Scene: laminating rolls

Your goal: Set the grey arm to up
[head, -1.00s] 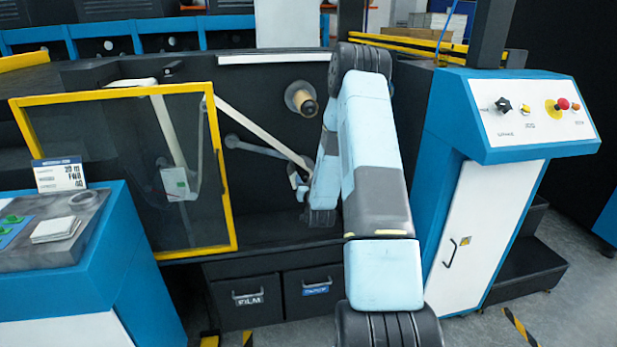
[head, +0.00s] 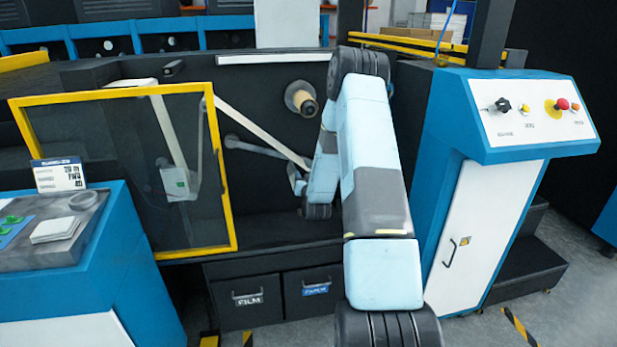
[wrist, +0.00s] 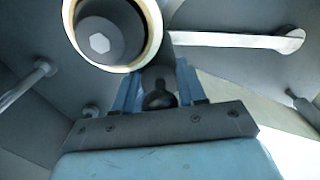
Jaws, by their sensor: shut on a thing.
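The grey arm (head: 255,149) is a slim bar on the dark machine face in the head view. It runs from a round pivot at its left end, sloping slightly down to the right. In the wrist view a grey bar (wrist: 230,39) runs to a round pivot at right. My gripper (wrist: 158,88) is shut on a dark knob at the bar's near end, between the blue fingers. In the head view my gripper (head: 296,180) is at the arm's right end, small and partly hidden by my wrist.
A spindle with a tan core (head: 303,102) sticks out above the grey arm; it is close to my fingers in the wrist view (wrist: 106,38). A pale web (head: 255,130) crosses down toward my gripper. A yellow-framed guard (head: 228,200) stands at left, a blue control cabinet (head: 460,120) at right.

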